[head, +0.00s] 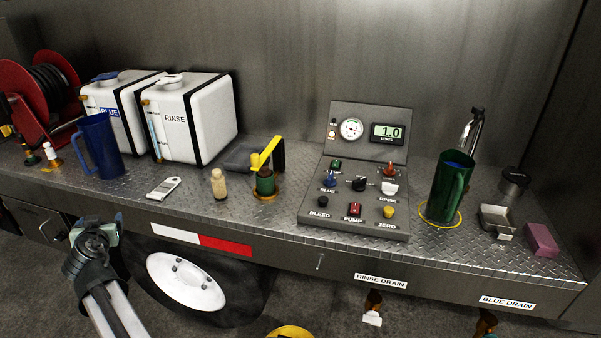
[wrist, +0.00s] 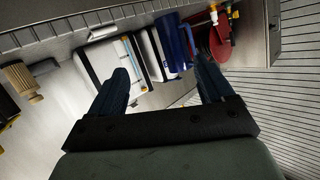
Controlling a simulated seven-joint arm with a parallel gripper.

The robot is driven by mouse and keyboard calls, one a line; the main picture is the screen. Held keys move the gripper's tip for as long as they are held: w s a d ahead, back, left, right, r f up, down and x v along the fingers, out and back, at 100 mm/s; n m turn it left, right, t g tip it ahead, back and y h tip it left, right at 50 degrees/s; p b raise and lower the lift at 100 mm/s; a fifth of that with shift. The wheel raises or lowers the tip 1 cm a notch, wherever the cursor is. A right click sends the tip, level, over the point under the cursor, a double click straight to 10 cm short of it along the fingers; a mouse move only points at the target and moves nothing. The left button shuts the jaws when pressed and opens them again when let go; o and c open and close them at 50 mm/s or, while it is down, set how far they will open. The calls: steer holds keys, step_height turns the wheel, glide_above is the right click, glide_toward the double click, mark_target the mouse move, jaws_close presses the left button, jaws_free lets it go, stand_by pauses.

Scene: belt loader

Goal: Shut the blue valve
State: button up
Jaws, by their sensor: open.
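A blue knob (head: 329,179) sits on the sloped control panel (head: 310,218), with a BLUE label just below it. It looks like a small upright handle; whether it is open or shut cannot be told. A brass fitting (head: 487,322) hangs under the BLUE DRAIN label at the bottom right, partly cut off by the frame. My gripper (head: 92,234) is at the lower left, in front of the bench edge and far from the panel. In the wrist view its two fingers (wrist: 165,78) are apart with nothing between them. Neither the knob nor the drain fitting shows in the wrist view.
A blue jug (head: 100,148), a BLUE tank (head: 104,96) and a RINSE tank (head: 196,120) stand on the left.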

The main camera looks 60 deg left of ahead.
steer(key=w+d+n+t+h, duration=0.2)
steer(key=w+h, duration=0.3)
steer(key=w, duration=1.6)
steer(key=w+d+r+n+t+h, duration=0.1)
steer(key=w+d+n+t+h, duration=0.1)
steer(key=w, duration=1.9)
steer(key=w+d+n+t+h, duration=0.2)
steer(key=w+d+t+h, duration=0.2)
steer(key=w, duration=1.7)
steer(key=shift+w+d+r+n+t+h, duration=0.1)
steer(key=shift+d+r+n+t+h, duration=0.15)
steer(key=shift+h, duration=0.7)
steer(key=shift+w+r+n+t+h, duration=0.1)
steer(key=shift+t+h, duration=0.25)
steer(key=shift+h, duration=0.6)
steer(key=w+d+r+n+g+h, duration=0.1)
steer(key=w+d+n+g+h, duration=0.4)
steer(key=w, duration=0.9)
steer(key=g+y, duration=0.5)
glide_toward(330, 175)
steer(key=shift+m, duration=0.25)
step_height(330, 175, down, 9)
steer(key=shift+d+f, duration=0.1)
